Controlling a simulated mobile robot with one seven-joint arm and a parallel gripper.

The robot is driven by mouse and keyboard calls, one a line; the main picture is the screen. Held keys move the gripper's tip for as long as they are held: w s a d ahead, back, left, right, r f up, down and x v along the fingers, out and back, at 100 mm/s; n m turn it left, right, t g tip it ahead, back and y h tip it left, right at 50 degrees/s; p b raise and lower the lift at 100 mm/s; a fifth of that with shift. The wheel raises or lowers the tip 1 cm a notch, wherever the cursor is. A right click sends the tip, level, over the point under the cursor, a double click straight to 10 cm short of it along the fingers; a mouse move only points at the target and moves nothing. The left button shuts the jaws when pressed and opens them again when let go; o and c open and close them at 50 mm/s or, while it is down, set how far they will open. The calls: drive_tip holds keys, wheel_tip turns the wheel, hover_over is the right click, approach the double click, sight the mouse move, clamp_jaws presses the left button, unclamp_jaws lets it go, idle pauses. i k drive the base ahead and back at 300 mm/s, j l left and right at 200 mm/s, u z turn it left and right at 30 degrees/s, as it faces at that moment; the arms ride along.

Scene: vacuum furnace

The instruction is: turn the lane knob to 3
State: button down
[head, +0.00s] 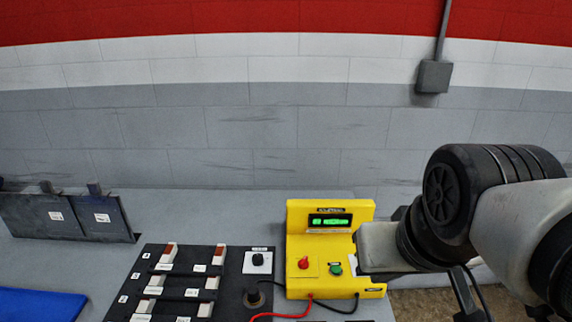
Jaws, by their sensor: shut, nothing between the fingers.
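The knob I take to be the lane knob (258,259) is a small black dial on a white square plate with a label above it. It stands at the right side of the black panel in the head view. Its pointer direction and any numbers are too small to read. My gripper (372,262) is to the right of the knob, in front of the right side of the yellow box, and apart from the knob. It is shut and empty. Its fingertips are hard to make out.
The yellow box (330,213) has a green-lit display, a red knob (303,263) and a green knob (336,269). Red and black cables run from its front. The black panel (140,268) bears several sliders.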

sight(257, 259)
drive_tip(key=k+j+u, duration=0.2)
drive_tip(key=k+u, duration=0.3)
drive_tip(key=i+j, duration=0.15)
drive_tip(key=j, duration=0.15)
drive_tip(key=i+j, duration=0.1)
drive_tip(key=j, duration=0.25)
drive_tip(key=i+j, duration=0.15)
drive_tip(key=j, duration=0.15)
